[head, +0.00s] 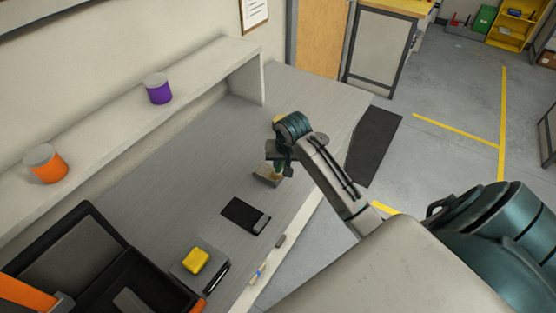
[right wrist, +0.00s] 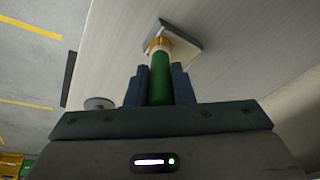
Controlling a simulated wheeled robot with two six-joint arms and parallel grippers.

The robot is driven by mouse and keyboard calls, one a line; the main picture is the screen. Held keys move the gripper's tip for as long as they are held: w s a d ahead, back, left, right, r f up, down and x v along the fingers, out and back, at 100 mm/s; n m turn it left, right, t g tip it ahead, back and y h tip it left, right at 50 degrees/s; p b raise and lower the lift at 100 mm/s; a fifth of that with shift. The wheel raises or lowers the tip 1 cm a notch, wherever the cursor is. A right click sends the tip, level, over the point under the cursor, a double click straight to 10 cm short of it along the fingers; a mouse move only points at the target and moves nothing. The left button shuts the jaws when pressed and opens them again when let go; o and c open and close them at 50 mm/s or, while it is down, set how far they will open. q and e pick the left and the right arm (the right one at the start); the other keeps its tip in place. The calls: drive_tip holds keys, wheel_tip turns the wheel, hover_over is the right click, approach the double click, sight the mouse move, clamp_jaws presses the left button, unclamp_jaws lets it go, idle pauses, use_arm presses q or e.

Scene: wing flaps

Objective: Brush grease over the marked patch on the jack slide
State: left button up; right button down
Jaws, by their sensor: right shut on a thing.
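My right gripper (head: 278,160) is shut on a green-handled brush, above the grey bench. In the right wrist view the green handle (right wrist: 160,80) sits between the two fingers, with a yellow-orange band at its far end. The brush tip is over or at a small grey block with a pale top (head: 268,179), which also shows in the right wrist view (right wrist: 182,36). I cannot tell whether the tip touches it. A dark flat piece with a grey end (head: 245,215) lies nearer on the bench. I cannot make out a marked patch. My left gripper is not in view.
A yellow block on a grey base (head: 196,260) and an open black case (head: 75,250) are at the near left. An orange can (head: 46,164) and a purple can (head: 158,89) stand on the raised shelf. The bench (head: 200,180) between shelf and block is clear.

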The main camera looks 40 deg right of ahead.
drive_tip(key=shift+w+a, duration=0.25)
drive_tip(key=shift+w, duration=0.3)
idle(1.4)
drive_tip(key=shift+w, duration=0.1)
drive_tip(key=shift+w+a, duration=0.25)
drive_tip(key=shift+w, duration=0.45)
drive_tip(key=shift+w+a, duration=0.3)
drive_tip(key=shift+w, duration=0.35)
drive_tip(key=shift+w+a, duration=0.25)
drive_tip(key=shift+w, duration=0.45)
idle(2.2)
